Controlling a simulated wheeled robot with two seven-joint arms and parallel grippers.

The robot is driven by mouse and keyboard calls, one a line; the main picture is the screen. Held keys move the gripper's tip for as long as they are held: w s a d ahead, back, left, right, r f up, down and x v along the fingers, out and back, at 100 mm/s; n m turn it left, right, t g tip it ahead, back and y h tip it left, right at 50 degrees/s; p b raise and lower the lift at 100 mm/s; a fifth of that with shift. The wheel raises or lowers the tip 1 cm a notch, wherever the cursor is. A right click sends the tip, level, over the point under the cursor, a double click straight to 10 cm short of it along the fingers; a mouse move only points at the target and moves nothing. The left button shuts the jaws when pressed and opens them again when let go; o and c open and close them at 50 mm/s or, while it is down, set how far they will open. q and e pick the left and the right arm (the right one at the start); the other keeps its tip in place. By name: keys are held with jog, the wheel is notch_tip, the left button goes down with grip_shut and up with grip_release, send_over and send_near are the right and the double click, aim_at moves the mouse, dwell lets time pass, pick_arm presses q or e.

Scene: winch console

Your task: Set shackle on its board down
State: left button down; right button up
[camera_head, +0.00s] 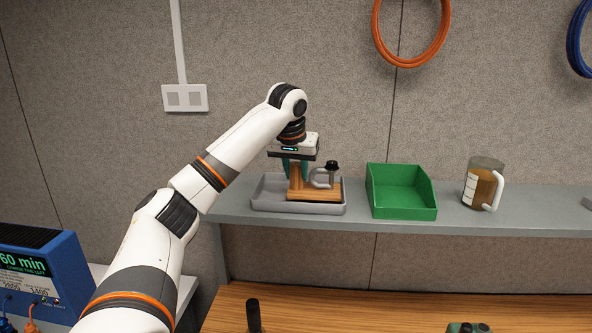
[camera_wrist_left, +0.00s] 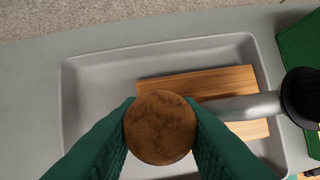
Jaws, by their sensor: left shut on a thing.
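The board (camera_head: 322,194) is a flat wooden base with an upright wooden post (camera_head: 296,186). The grey shackle (camera_head: 320,180) with its black-topped pin stands on it, right of the post. My left gripper (camera_head: 296,170) points down with its green fingers shut on the post. In the left wrist view the post's round brown top (camera_wrist_left: 160,127) sits between the fingers, with the shackle (camera_wrist_left: 240,107) to the right. The board lies within the outline of a shallow grey tray (camera_head: 268,206); I cannot tell whether it touches the tray floor. My right gripper is not in view.
The tray is on a grey shelf (camera_head: 520,222). A green open bin (camera_head: 402,208) stands close to its right, then a jug of brown liquid (camera_head: 482,184). A blue device (camera_head: 45,275) is at lower left. A wooden surface (camera_head: 370,308) lies below the shelf.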

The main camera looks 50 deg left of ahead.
pick_arm(q)
jog(key=shift+f, duration=0.5)
jog(key=c, duration=1.3)
grip_release()
jog(key=o, duration=0.3)
jog(key=shift+s, duration=0.1)
jog(key=shift+r+b, duration=0.1)
jog(key=shift+b, duration=0.2)
jog(key=shift+s+d+r, duration=0.1)
jog(key=shift+r, duration=0.2)
jog(key=b+v, duration=0.1)
jog(key=v, duration=0.4)
jog(key=shift+b, duration=0.3)
jog(key=a+p+v, duration=0.1)
jog(key=p+v, duration=0.1)
jog(key=v, duration=0.4)
jog(key=shift+d, duration=0.4)
